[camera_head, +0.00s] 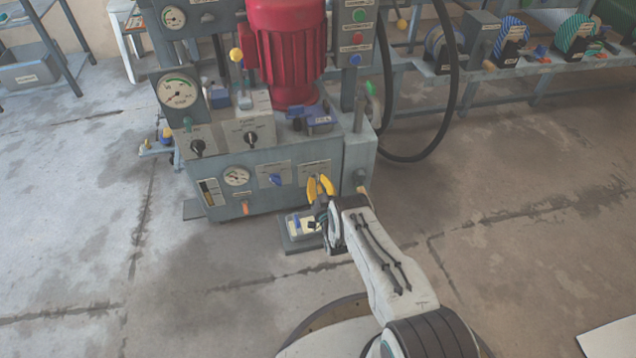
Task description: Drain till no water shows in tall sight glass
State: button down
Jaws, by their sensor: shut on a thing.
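A grey press unit (225,158) stands on the floor with a red motor on top. A tall narrow sight glass (208,191) is at the left of its lower front; it is too small to tell the water level in it. My gripper (320,188), with yellow fingers, is at the right of the lower front, just below a label plate (314,169). It is shut on a small part there, which the fingers mostly hide. A blue valve handle (276,180) is to the left of my gripper, apart from it.
A low tray (289,245) with a pale container lies on the floor below my gripper. A round gauge (236,177) and an orange knob (245,207) are on the lower front. A black hose loops at the right. The floor in front is mostly clear.

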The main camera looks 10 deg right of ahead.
jog(key=n, duration=0.6)
jog(key=shift+a+r+n, duration=0.1)
jog(key=shift+r+n, duration=0.1)
jog(key=shift+n, duration=0.1)
jog(key=n, duration=0.6)
jog(key=shift+a+r, duration=0.1)
jog(key=shift+n, duration=0.3)
jog(key=c, duration=1.4)
grip_release()
jog(key=shift+s, duration=0.1)
jog(key=shift+s, duration=0.5)
jog(key=s, duration=1)
jog(key=shift+s, duration=0.4)
